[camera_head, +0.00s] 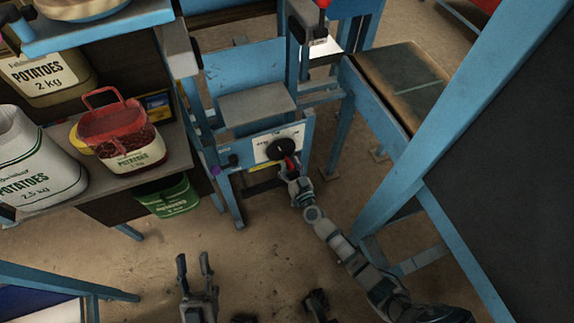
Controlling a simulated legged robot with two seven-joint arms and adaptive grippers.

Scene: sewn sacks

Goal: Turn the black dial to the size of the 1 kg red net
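The black dial (279,150) sits on a white panel (259,154) on the front of the blue machine. Small markings on the panel are too small to read. My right gripper (289,165) is at the dial's lower right edge, with a red part showing between it and the dial. Whether its fingers touch or grip the dial is hidden. My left gripper (194,260) is open and empty, low over the floor, away from the machine. The red net (108,124) with a POTATOES label stands on the shelf at left; its weight text is small.
A white 2.5 kg sack (30,170) and a brown 2 kg sack (49,77) stand at left. A green net (169,195) is below the shelf (177,152). A blue post (463,115) rises at right. The floor in front is mostly open.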

